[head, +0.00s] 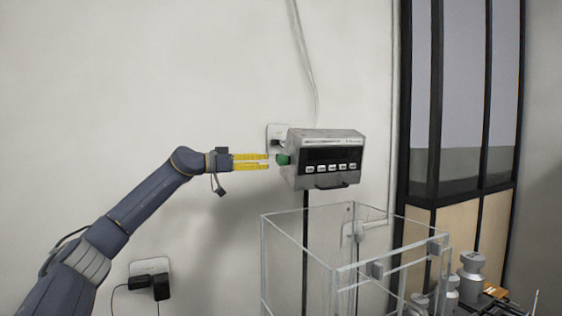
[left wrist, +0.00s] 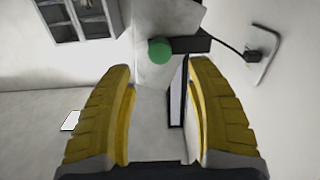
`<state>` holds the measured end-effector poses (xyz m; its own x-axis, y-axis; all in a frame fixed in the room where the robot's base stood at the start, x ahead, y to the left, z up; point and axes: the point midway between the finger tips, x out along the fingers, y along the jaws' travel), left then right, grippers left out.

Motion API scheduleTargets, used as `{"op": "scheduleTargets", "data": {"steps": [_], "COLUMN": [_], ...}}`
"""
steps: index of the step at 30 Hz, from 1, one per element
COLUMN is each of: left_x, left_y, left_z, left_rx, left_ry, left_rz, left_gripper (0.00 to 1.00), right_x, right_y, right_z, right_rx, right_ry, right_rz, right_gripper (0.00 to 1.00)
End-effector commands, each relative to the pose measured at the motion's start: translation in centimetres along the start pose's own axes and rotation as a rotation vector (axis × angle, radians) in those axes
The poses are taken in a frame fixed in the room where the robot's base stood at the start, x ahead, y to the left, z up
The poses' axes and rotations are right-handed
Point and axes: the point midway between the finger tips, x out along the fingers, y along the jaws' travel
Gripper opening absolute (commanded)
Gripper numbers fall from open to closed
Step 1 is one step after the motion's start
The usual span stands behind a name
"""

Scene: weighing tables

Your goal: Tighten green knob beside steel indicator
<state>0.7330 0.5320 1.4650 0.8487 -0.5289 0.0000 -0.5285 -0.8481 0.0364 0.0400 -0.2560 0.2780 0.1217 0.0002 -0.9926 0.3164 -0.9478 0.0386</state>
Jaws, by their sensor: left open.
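The steel indicator (head: 325,158) is a grey box with a dark display and a row of light buttons, mounted on a pole by the wall. The green knob (head: 283,160) sticks out of its left side. My left gripper (head: 268,162) has yellow fingers, is open, and points right at the knob, its tips just short of it. In the left wrist view the round green knob (left wrist: 159,51) lies ahead of the open yellow fingers (left wrist: 160,75), apart from them, on the indicator's pale side (left wrist: 155,75). My right gripper is not in view.
A clear-walled box (head: 300,245) stands below the indicator. A wall socket (head: 275,133) with a plug is behind the knob, and another socket (head: 150,268) is lower left. Metal weights (head: 471,275) stand at lower right.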

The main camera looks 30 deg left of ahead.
Motion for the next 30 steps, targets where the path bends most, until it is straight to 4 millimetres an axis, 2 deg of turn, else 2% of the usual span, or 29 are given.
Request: {"op": "scheduleTargets", "data": {"steps": [1, 6, 15, 21, 30], "left_x": [1.1, 3.9, 7.2, 8.0, 8.2], "left_y": [0.1, 0.0, 0.0, -0.1, 0.0], "left_z": [-0.1, 0.0, 0.0, 0.0, 0.0], "left_rx": [0.000, 0.000, 0.000, 0.000, 0.001], "left_ry": [0.001, 0.001, 0.000, 0.000, 0.000], "left_rz": [0.002, 0.001, 0.001, -0.001, -0.001], "left_gripper": [0.55, 0.55, 0.55, 0.55, 0.55], "right_x": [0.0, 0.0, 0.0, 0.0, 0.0], "right_y": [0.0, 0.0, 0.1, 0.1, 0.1], "right_z": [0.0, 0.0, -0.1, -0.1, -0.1], "right_rx": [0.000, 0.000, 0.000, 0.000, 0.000], "right_ry": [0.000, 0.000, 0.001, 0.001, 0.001], "right_rz": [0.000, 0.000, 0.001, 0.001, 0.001], "right_gripper": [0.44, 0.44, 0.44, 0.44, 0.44]}}
